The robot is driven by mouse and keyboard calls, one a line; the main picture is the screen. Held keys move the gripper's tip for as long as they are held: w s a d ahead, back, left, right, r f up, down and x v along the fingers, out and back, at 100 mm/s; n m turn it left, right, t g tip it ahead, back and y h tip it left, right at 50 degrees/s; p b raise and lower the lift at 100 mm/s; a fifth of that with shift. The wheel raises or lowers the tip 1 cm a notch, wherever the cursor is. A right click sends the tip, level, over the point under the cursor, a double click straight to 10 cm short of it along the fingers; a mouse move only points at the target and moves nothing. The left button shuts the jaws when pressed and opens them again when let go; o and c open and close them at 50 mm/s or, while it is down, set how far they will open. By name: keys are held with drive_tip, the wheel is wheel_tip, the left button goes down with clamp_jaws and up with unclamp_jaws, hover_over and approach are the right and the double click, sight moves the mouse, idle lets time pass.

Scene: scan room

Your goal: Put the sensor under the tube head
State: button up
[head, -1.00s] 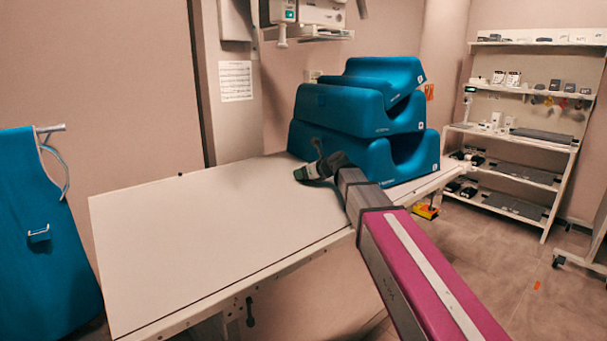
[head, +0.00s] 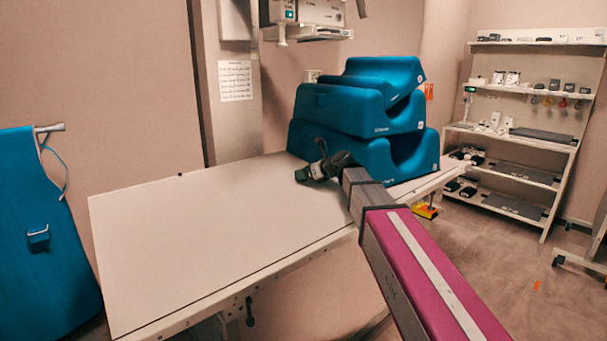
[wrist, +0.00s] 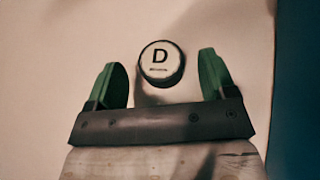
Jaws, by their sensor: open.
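A round, dark-rimmed disc with a white top marked "D" (wrist: 161,60), which looks like the sensor, lies on the pale tabletop in the wrist view. It sits between the tips of my gripper's two green fingers, with space on both sides. In the head view my gripper (head: 311,171) is low over the table (head: 200,220), in front of the blue cushions; it hides the disc there. My gripper is open and holds nothing. A white unit with a small green display (head: 308,12) hangs above the table's far side; it may be the tube head, cut off by the top edge.
Stacked blue cushions (head: 340,108) stand on the table's far right, close behind my gripper. The table's left and middle are bare. A blue apron (head: 45,240) hangs at the left. Shelves (head: 530,120) with small devices stand at the back right.

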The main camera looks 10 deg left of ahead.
drive_tip(key=v, duration=1)
drive_tip(key=shift+s, duration=0.1)
